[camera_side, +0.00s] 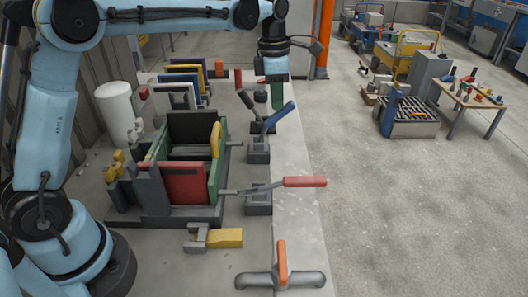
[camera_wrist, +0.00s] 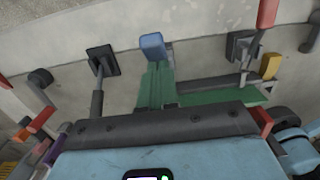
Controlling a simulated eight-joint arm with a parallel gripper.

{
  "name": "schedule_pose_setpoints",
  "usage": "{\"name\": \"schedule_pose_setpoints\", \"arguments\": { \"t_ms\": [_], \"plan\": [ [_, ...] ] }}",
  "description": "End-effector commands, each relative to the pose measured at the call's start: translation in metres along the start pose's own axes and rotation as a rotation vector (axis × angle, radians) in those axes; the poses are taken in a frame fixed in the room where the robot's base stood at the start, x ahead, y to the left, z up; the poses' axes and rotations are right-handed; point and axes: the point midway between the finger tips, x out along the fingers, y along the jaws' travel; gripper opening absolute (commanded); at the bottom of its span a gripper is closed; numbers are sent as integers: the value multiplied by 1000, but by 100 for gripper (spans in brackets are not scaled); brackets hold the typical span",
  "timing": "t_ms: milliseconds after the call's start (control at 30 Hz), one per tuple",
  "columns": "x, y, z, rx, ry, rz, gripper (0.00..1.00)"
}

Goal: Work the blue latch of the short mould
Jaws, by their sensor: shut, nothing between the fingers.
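The blue latch handle (camera_side: 280,115) slants up to the right from its dark base (camera_side: 258,150), to the right of a mould with green side walls (camera_side: 216,165) and a red panel (camera_side: 186,183). My gripper (camera_side: 276,106) hangs pointing down just above and behind the handle's upper end, with green fingers shut and empty. In the wrist view the blue handle (camera_wrist: 152,42) shows just beyond the tips of my gripper (camera_wrist: 157,70). I cannot tell whether the fingers touch it.
A red-handled lever (camera_side: 306,182) lies low in front, and another red handle (camera_side: 239,80) stands upright behind left. An orange handle (camera_side: 282,262) stands at the near edge. A white cylinder (camera_side: 118,112) is at the left. The bench strip on the right is clear.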

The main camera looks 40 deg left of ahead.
Motion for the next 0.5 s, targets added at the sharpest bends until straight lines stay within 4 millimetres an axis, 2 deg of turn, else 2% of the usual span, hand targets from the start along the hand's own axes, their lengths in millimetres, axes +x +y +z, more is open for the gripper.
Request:
{"name": "schedule_pose_setpoints", "arguments": {
  "t_ms": [500],
  "plan": [
    [34, 0, 50, 1, -1, 0, 0]
  ]
}}
